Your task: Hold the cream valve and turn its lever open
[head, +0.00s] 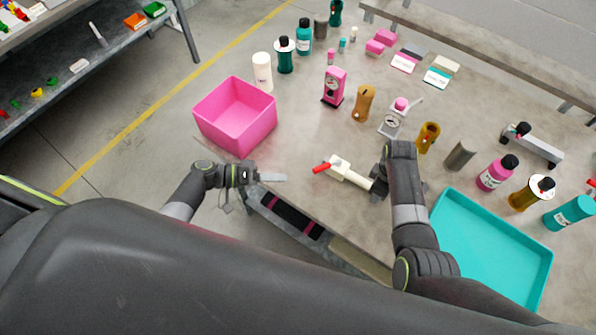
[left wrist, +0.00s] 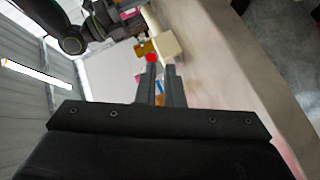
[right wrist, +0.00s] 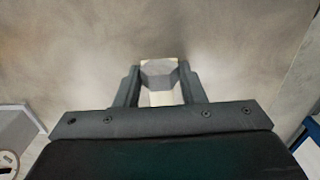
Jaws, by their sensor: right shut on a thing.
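The cream valve (head: 350,174) is held level over the front of the table, with its red lever (head: 321,168) pointing left. My right gripper (head: 377,183) is shut on the valve's right end. In the right wrist view, its fingers (right wrist: 160,84) sit on both sides of a grey and cream part. My left gripper (head: 272,177) is left of the lever, apart from it and empty. In the left wrist view, its fingers (left wrist: 162,82) show a narrow gap. The red lever (left wrist: 152,58) and the cream valve body (left wrist: 166,46) appear beyond the fingertips.
A pink bin (head: 235,118) stands at the table's left edge. A teal tray (head: 545,258) lies at the front right. Bottles, a pink gauge block (head: 333,88) and an orange part (head: 363,103) stand behind the valve. The table just behind the lever is clear.

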